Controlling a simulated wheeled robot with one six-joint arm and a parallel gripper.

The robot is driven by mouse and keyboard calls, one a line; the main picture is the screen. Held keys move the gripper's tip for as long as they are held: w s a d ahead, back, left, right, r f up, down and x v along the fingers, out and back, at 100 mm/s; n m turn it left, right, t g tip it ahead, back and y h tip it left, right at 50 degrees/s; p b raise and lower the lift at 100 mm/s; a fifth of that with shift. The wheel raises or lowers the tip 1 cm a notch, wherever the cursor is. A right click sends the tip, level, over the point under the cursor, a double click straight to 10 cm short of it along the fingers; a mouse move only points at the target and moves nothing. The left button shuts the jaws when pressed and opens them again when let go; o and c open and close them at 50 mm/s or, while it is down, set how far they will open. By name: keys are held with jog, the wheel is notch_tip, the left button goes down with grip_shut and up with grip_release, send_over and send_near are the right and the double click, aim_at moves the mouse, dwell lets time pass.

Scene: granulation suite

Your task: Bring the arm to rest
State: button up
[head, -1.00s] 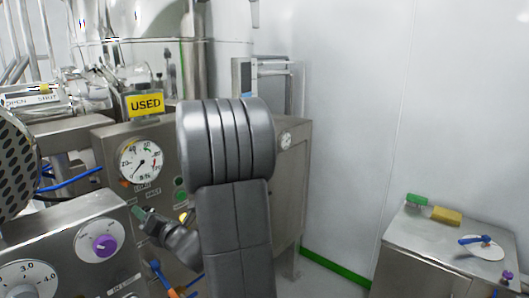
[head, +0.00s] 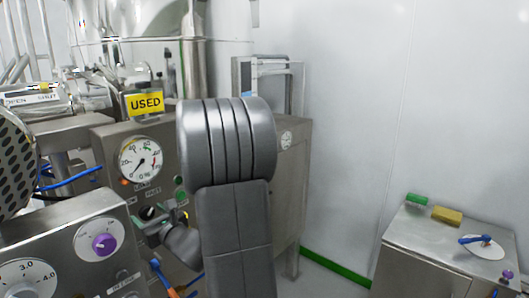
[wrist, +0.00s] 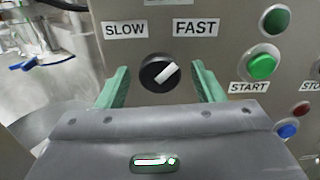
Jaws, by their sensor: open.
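My gripper (wrist: 161,70) is open. In the wrist view its two green fingers stand apart on either side of a black selector knob (wrist: 153,80) on a steel panel. The knob's white pointer is turned to the upper right, toward the FAST label (wrist: 196,27). The SLOW label (wrist: 125,30) is at the upper left. I cannot tell whether the fingers touch the knob; a gap shows on both sides. In the head view my grey arm stands in front of the panel, and my gripper (head: 150,220) is partly hidden beside it.
A green START button (wrist: 262,66) and red and blue buttons sit right of the knob. A dial gauge (head: 140,160) and yellow USED sign (head: 145,103) are above. A steel cabinet (head: 420,245) bears a green block and a yellow sponge. Floor shows between cabinet and machine.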

jog(key=shift+n+p, duration=0.3)
jog(key=shift+n, duration=1)
